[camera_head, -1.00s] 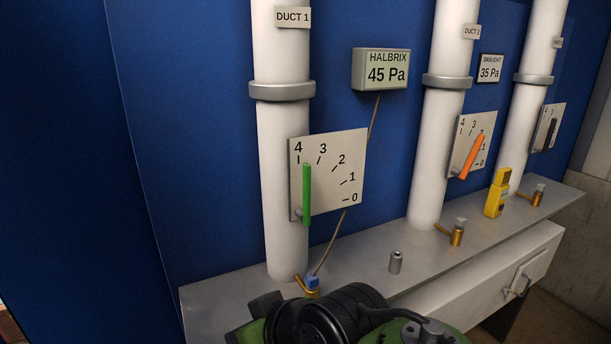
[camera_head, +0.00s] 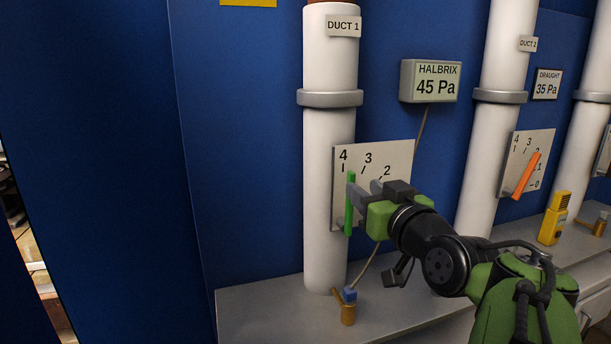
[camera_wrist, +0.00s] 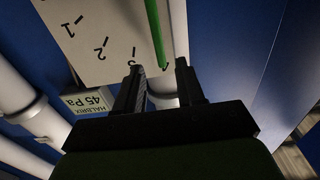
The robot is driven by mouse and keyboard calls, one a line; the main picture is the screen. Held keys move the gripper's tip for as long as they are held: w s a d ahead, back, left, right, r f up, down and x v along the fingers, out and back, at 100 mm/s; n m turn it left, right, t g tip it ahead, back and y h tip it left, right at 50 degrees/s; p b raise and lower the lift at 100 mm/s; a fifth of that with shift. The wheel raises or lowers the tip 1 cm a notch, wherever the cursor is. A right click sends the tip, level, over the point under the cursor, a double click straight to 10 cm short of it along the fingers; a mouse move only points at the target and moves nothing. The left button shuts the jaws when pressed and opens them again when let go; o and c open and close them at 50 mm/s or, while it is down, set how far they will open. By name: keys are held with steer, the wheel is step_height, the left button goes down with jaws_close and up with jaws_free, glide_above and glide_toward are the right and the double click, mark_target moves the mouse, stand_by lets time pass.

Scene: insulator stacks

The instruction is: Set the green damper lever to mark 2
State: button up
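The green damper lever (camera_head: 349,205) stands nearly upright on the pale scale plate (camera_head: 400,158) of DUCT 1, pointing at mark 4. Marks 3 and 2 show to its right; my arm hides the lower marks. My gripper (camera_head: 365,190) is just right of the lever at the plate. In the wrist view the gripper (camera_wrist: 158,68) is open, its two dark fingers apart. The green lever (camera_wrist: 155,34) runs into the space ahead of and between the fingertips, its end near the 4. I cannot tell whether a finger touches it.
A HALBRIX display (camera_head: 431,82) reading 45 Pa hangs upper right of the plate. DUCT 2 has an orange lever (camera_head: 526,176). A brass valve with a blue top (camera_head: 348,309) and a yellow handheld device (camera_head: 554,218) stand on the grey ledge (camera_head: 270,310).

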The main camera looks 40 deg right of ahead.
mark_target(347, 202)
steer(key=x, duration=0.6)
steer(key=shift+w+p, duration=0.15)
steer(key=shift+p, duration=0.25)
steer(key=shift+f, duration=0.1)
jaws_close()
